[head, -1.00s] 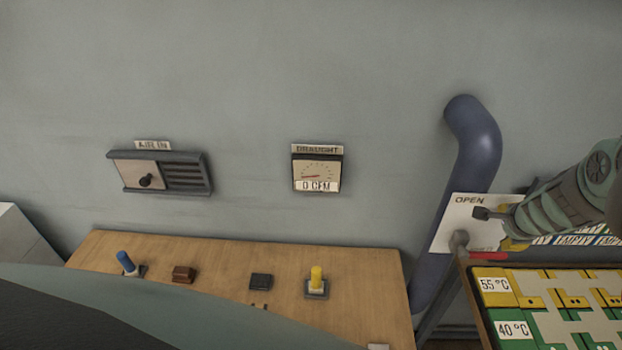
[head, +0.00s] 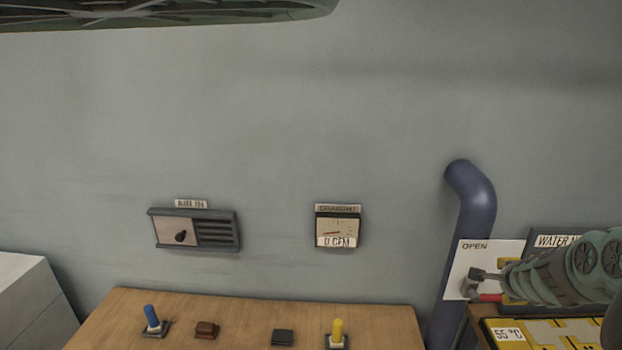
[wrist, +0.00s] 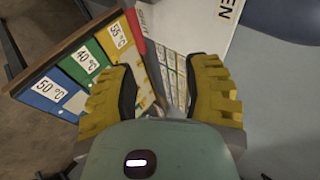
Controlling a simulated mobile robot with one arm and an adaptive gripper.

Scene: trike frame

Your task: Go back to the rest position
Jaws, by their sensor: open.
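My gripper shows in the wrist view (wrist: 162,85) with its two yellow, black-padded fingers spread apart, and I see nothing clamped between them. In the head view my gripper (head: 505,281) is at the right, in front of the white sign marked OPEN (head: 476,248). A grey lever-like part (head: 474,283) is beside the fingers there, and I cannot tell whether they touch it. The rest of my arm covers part of the area to the right.
A blue pipe (head: 470,205) runs down the wall. The board with temperature labels (wrist: 85,68) lies close to the left finger. A wooden desk (head: 250,318) has blue and yellow switches. An air vent (head: 195,230) and draught gauge (head: 337,228) are on the wall.

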